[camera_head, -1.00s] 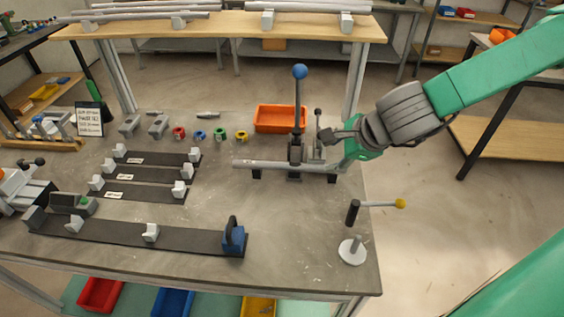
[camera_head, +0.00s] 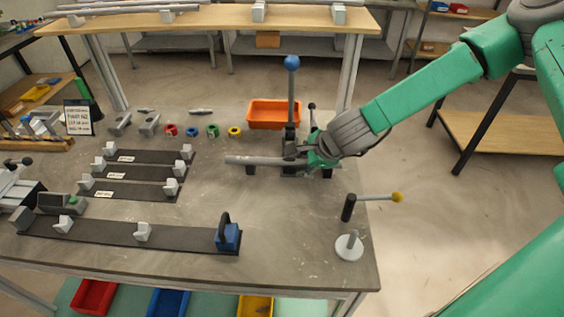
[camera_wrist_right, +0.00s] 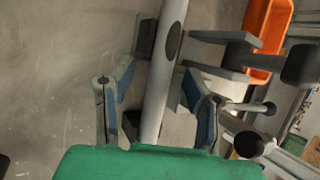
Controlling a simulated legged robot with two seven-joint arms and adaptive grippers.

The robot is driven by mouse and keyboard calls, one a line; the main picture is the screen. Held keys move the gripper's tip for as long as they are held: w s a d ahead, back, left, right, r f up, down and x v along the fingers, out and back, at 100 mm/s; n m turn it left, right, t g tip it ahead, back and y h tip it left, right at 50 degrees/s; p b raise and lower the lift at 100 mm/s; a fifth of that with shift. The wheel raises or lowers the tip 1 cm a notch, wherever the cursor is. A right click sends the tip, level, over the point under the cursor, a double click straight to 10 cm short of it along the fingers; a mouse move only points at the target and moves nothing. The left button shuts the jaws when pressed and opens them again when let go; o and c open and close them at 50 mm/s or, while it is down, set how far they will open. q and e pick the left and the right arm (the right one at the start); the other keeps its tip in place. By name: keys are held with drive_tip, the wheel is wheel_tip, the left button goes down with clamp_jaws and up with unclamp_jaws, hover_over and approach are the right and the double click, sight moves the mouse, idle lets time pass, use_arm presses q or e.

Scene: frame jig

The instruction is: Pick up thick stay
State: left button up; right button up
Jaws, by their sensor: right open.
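A thick grey tube (camera_head: 250,160), which looks like the thick stay, lies level on dark supports at the right of the bench. In the right wrist view the tube (camera_wrist_right: 163,85) runs lengthwise between the two blue-padded fingers and has a dark oval mark. My right gripper (camera_wrist_right: 158,85) is open around the tube, with a visible gap on both sides. In the head view my right gripper (camera_head: 303,152) is at the tube's right part and hides some of it. My left gripper is not in view.
A fixture lever with a blue ball (camera_head: 292,63) stands upright close beside my right gripper. An orange bin (camera_head: 274,126) is behind it. A yellow-tipped handle (camera_head: 397,197) and white round base (camera_head: 349,250) stand in front. Dark jig strips (camera_head: 130,233) lie left.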

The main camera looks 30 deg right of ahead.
drive_tip(key=shift+d, duration=0.15)
drive_tip(key=shift+d, duration=0.1)
clamp_jaws()
drive_tip(key=shift+a+r, duration=0.15)
drive_tip(key=shift+a, duration=0.05)
